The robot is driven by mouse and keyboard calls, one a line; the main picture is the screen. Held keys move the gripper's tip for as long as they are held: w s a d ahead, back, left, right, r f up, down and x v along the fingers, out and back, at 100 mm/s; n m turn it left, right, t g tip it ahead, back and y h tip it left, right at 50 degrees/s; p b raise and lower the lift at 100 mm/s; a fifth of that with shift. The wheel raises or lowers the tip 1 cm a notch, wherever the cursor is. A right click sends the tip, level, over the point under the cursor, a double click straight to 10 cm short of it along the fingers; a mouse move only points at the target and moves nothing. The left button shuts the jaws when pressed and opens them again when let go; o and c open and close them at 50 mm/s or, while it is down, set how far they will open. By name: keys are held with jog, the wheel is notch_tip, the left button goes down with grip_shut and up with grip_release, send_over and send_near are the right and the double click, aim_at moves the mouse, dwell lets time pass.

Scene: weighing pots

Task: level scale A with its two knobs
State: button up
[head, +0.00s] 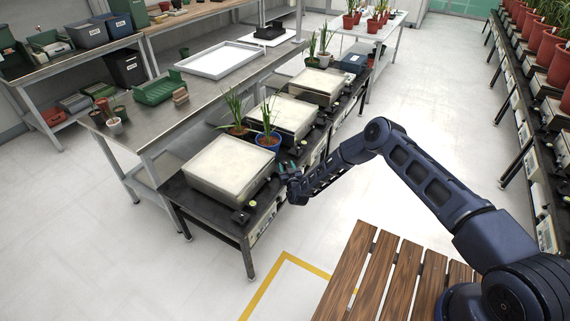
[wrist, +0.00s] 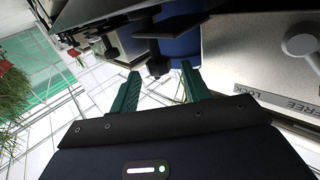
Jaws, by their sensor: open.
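Several pale-topped scales stand in a row on a low dark bench. The nearest scale (head: 228,168) is by my gripper, and a second scale (head: 284,118) is behind it. I cannot read which one is A. My gripper (head: 287,167) is open at the bench's right edge, beyond the nearest scale's right corner. In the wrist view my gripper's green fingers (wrist: 159,78) are apart, with a dark knob-like part (wrist: 158,63) just past the gap between the tips. A pale lever (wrist: 302,45) sits above a FREE/LOCK label (wrist: 264,100).
A blue pot (head: 267,142) and a reddish pot (head: 237,131) with plants stand between the two nearer scales. The blue pot is close past the fingers in the wrist view (wrist: 183,45). A slatted wooden table (head: 377,278) stands at the front. The floor between is clear.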

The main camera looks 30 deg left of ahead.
aim_at(286, 164)
jog(key=shift+x, duration=1.55)
jog(key=c, duration=1)
jog(key=shift+o, duration=0.2)
jog(key=shift+g, duration=0.3)
